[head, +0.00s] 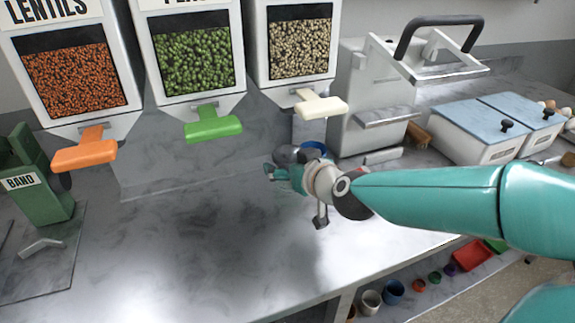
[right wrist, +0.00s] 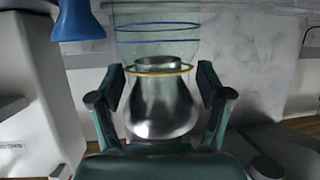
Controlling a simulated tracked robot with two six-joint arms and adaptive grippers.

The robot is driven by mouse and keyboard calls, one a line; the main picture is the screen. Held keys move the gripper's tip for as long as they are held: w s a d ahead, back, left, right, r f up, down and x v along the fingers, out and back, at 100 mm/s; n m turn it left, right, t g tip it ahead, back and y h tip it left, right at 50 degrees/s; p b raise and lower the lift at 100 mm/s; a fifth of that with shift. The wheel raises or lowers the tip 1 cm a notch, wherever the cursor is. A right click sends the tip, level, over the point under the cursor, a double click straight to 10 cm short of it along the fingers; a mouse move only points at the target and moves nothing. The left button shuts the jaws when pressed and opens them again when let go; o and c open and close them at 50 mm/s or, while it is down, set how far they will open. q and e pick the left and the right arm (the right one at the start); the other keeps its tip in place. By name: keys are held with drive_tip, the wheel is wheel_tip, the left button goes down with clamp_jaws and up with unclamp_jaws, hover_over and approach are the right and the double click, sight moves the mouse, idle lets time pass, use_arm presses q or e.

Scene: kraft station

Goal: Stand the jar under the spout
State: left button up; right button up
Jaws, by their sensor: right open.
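The jar (right wrist: 158,69) shows in the right wrist view as a clear cylinder with two blue rings and a lower yellow ring. A shiny metal, flask-shaped body shows at its lower part; I cannot tell if it is inside or behind the glass. My right gripper (right wrist: 160,90) is open, with one finger on each side of the jar. In the head view my right gripper (head: 287,168) is over the counter, below and left of the white spout lever (head: 320,107); it hides the jar there. My left gripper is out of view.
Dispensers with orange (head: 84,154) and green (head: 212,124) levers stand to the left. A grey machine with a black handle (head: 352,95) is at right, beside lidded boxes (head: 470,135). A green stand (head: 38,175) is at far left.

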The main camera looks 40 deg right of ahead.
drive_tip(key=shift+s+r, duration=0.3)
drive_tip(key=shift+s, duration=0.05)
drive_tip(key=p+v, duration=0.4)
drive_tip(key=v, duration=0.7)
drive_tip(key=shift+s+f, duration=0.1)
